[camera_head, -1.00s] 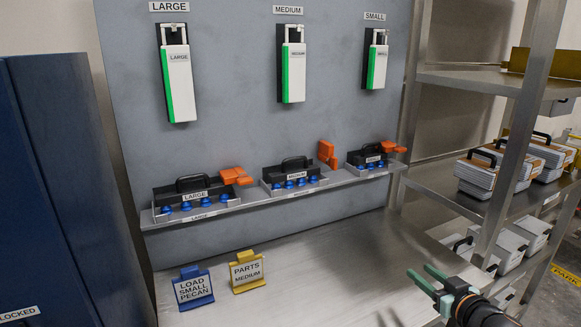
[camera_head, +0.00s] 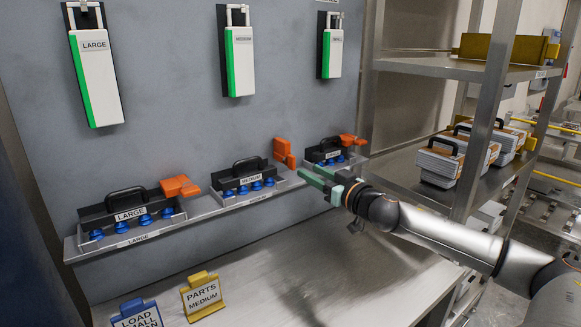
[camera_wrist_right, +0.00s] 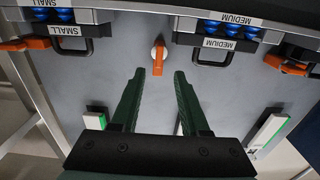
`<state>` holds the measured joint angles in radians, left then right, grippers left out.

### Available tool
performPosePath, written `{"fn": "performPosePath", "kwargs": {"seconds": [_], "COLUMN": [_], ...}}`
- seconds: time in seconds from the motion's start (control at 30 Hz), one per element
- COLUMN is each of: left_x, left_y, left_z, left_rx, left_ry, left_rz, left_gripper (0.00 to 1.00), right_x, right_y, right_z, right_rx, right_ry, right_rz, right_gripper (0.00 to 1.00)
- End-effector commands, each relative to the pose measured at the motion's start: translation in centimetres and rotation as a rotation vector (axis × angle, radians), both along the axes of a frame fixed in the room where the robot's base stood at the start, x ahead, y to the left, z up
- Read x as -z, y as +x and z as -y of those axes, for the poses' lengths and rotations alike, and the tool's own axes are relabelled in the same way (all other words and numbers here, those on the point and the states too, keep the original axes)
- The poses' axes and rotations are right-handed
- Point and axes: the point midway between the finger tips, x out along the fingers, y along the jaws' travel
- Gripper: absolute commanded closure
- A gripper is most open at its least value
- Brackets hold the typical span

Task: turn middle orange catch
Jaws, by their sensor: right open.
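The middle orange catch (camera_head: 284,152) stands upright on the grey wall panel, between the medium and small trays. In the right wrist view the catch (camera_wrist_right: 158,57) shows on a white round pivot, just beyond and between my fingertips. My right gripper (camera_head: 312,172) is open and empty, its green fingers pointing at the panel, right of the catch and apart from it. In the wrist view the fingers (camera_wrist_right: 158,80) spread on either side of the catch's line. The medium tray (camera_head: 219,193) sits on the ledge. My left gripper is out of view.
Other orange catches lie sideways by the large tray (camera_head: 180,186) and the small tray (camera_head: 350,141). Black-handled trays with blue knobs line the ledge. A metal shelf rack (camera_head: 480,135) stands at right. Blue and yellow signs (camera_head: 203,297) stand on the bench, which is otherwise clear.

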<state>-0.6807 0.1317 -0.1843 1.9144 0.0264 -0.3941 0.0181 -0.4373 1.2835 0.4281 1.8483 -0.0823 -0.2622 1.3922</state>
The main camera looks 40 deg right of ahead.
Motion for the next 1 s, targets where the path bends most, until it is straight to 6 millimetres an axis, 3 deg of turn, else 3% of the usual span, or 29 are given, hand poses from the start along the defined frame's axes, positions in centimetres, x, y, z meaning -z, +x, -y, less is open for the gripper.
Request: {"fn": "performPosePath", "kwargs": {"seconds": [0.17,0.87,1.0], "left_x": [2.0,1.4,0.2], "left_y": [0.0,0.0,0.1], "left_z": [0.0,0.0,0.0], "left_rx": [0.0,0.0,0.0], "left_ry": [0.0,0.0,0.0], "left_rz": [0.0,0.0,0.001], "left_gripper": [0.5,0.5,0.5], "right_x": [0.2,-0.2,-0.4], "right_y": [1.7,4.2,5.0], "right_z": [0.3,0.7,1.0], "right_rx": [0.003,0.005,0.009], "right_ry": [-0.008,-0.003,0.004], "right_rz": [0.004,0.004,0.004], "right_gripper": [0.55,0.55,0.55]}}
